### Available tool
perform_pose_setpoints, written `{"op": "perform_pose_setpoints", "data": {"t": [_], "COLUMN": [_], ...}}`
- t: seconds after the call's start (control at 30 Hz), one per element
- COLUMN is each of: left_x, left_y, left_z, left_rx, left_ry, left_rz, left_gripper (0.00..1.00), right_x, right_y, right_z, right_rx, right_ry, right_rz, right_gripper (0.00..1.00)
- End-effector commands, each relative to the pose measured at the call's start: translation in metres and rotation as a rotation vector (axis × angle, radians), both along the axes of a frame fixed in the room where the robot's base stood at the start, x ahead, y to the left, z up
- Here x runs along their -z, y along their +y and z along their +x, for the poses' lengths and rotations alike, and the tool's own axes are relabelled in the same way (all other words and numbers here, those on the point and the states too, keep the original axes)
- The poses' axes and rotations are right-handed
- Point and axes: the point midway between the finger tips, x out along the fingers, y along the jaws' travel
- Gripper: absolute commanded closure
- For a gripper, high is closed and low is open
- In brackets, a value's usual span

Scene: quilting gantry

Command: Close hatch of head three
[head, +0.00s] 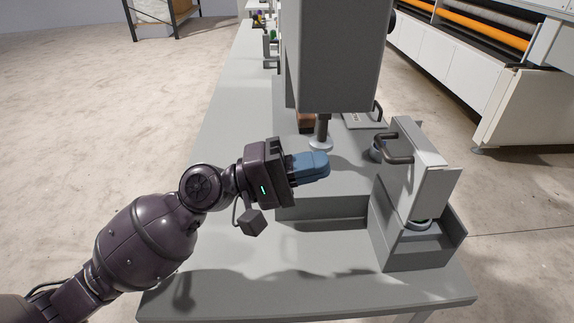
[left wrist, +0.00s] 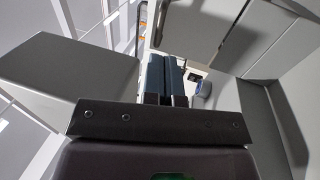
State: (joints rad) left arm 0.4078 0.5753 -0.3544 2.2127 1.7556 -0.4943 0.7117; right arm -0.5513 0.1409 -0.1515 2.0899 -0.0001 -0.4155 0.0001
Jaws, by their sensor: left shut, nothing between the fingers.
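A grey box (head: 405,240) stands at the right front of the bench, with a pale ring-shaped part (head: 418,223) inside it. A grey hatch panel (head: 425,180) with a dark bar handle (head: 394,149) stands raised above the box, so it looks open. I see no number that marks it as head three. My left gripper (head: 318,165) has blue fingers shut with nothing between them. It is left of the handle and apart from it, near the presser foot (head: 321,135). The shut fingers (left wrist: 166,80) also show in the left wrist view. My right gripper is not in view.
A large grey machine head (head: 340,50) hangs over the bench just beyond my gripper. A flat plate with another dark handle (head: 363,115) lies behind it. The front left of the bench (head: 240,270) is clear. A machine with orange rollers (head: 490,30) stands beyond on the right.

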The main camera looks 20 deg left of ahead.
Motion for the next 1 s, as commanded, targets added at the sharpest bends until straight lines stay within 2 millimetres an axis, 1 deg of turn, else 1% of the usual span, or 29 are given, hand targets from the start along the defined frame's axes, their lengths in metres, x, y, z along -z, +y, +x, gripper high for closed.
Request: {"op": "perform_pose_setpoints", "data": {"t": [0.03,0.2,0.4,0.6,1.0], "left_x": [-0.008,-0.014,-0.017,-0.017,-0.017], "left_y": [-0.009,-0.035,-0.057,-0.065,-0.066], "left_z": [0.002,0.011,0.018,0.022,0.022], "left_rx": [0.002,0.001,0.0,-0.001,-0.001], "left_ry": [-0.007,-0.005,-0.001,0.001,0.001], "left_rz": [-0.001,-0.001,-0.001,0.001,0.003], "left_gripper": [1.0,1.0,1.0,1.0,1.0], "right_x": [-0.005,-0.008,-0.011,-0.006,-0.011], "right_y": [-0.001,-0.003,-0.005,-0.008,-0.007], "right_z": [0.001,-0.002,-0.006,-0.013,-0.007], "right_rx": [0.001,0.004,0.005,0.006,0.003], "right_ry": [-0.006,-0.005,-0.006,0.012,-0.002], "right_rz": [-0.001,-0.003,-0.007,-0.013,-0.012], "right_gripper": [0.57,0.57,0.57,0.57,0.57]}}
